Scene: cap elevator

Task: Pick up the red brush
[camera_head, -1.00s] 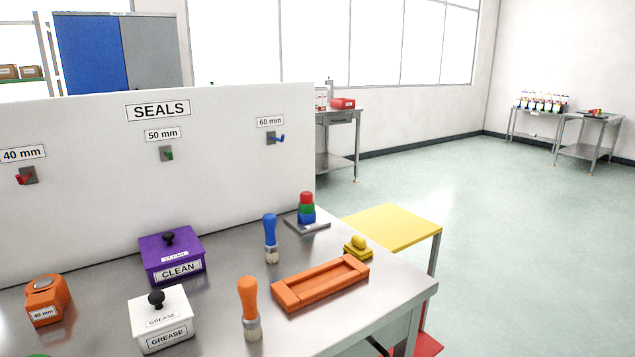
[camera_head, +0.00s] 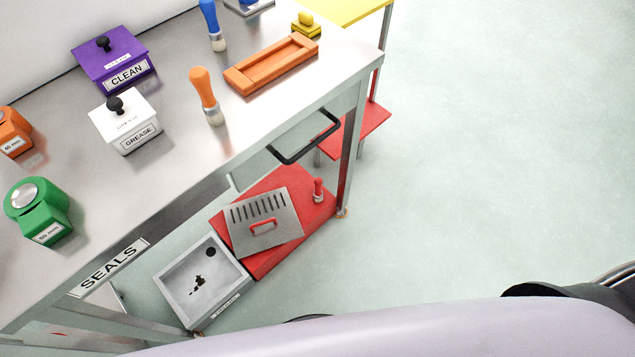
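The red brush (camera_head: 318,190) stands upright on the red low shelf (camera_head: 262,262) under the workbench, near the shelf's right side. It is small in the head view, with a red handle and a pale lower end. A grey slotted plate with a red handle (camera_head: 264,226) lies to its left on the same red surface. Neither of my grippers is in view.
The metal workbench (camera_head: 180,165) overhangs the left of the shelf, with a black handle (camera_head: 305,138) projecting from its front. A bench leg (camera_head: 349,160) stands right of the brush. A grey tray (camera_head: 203,282) sits left of the shelf. The floor (camera_head: 480,170) at right is clear.

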